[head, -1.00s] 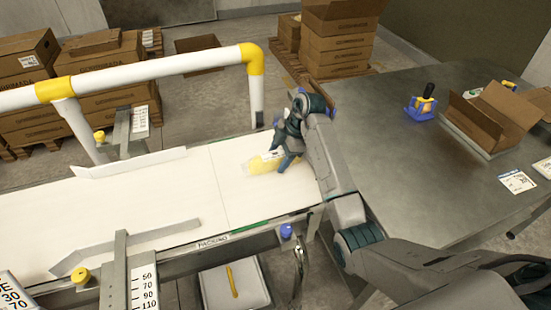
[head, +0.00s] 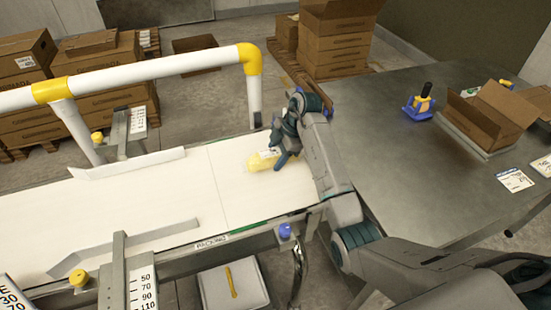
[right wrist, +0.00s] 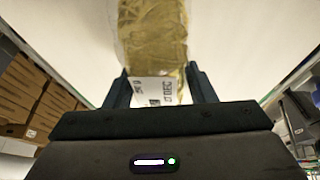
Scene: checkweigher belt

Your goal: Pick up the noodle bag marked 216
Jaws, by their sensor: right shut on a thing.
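The noodle bag (head: 261,161) is a clear pack of yellow noodles at the right end of the white belt (head: 170,200). My right gripper (head: 279,158) is at the bag's near right end, pointing down. In the right wrist view the bag (right wrist: 153,35) lies between the two fingers of the gripper (right wrist: 158,82), which is shut on it. A white label (right wrist: 154,91) faces the camera, but I cannot read its number. I cannot tell whether the bag touches the belt. My left gripper is not in view.
A white and yellow rail (head: 150,72) runs behind the belt. Metal guides (head: 130,240) stand on its left part. The steel table (head: 420,180) at right holds an open carton (head: 492,118) and a blue-based tool (head: 420,103). A bin (head: 232,286) sits below the belt.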

